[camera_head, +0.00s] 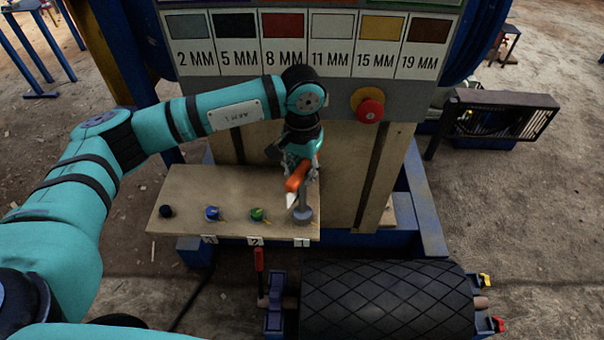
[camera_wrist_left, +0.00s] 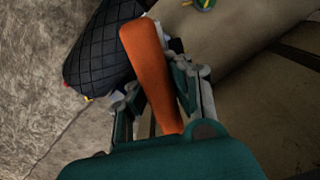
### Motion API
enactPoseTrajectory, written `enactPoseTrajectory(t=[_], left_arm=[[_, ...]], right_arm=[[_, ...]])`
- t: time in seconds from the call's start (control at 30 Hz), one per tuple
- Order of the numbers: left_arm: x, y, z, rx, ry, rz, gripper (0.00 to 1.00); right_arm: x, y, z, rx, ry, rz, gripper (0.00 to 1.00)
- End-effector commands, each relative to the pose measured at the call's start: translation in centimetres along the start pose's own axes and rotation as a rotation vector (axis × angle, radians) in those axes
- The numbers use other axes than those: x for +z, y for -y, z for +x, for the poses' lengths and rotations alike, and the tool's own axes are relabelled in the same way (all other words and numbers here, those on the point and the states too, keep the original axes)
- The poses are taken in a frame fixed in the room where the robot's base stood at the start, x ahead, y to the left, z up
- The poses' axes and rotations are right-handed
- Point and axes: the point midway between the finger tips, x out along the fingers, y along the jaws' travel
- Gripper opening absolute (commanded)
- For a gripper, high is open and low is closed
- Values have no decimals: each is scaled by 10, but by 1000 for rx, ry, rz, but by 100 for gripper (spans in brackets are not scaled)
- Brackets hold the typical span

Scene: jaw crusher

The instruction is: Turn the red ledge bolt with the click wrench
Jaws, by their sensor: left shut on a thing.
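My left gripper (camera_head: 299,166) is shut on the orange handle of the click wrench (camera_head: 297,178), above the right end of the wooden ledge (camera_head: 220,182). In the left wrist view the orange handle of the wrench (camera_wrist_left: 150,75) lies between the fingers of my left gripper (camera_wrist_left: 160,98). Below the handle, a grey upright part with a round base (camera_head: 302,215) stands at the ledge's right end; I cannot tell if the wrench touches it. A black bolt (camera_head: 166,211), a blue bolt (camera_head: 212,214) and a green bolt (camera_head: 257,214) line the ledge. I make out no red bolt there. My right gripper is not in view.
The panel (camera_head: 395,97) with colour swatches and a red stop button (camera_head: 370,110) stands just behind my left wrist. A red-handled piece (camera_head: 259,262) hangs below the ledge front.

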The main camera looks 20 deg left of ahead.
Motion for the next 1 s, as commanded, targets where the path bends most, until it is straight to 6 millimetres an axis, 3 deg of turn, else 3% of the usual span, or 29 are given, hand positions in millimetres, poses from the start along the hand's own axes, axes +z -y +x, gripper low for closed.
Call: enactPoseTrajectory(t=[1.0], left_arm=[[-1, 1, 0, -2, -2, 60, 0]], right_arm=[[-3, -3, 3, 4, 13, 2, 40]])
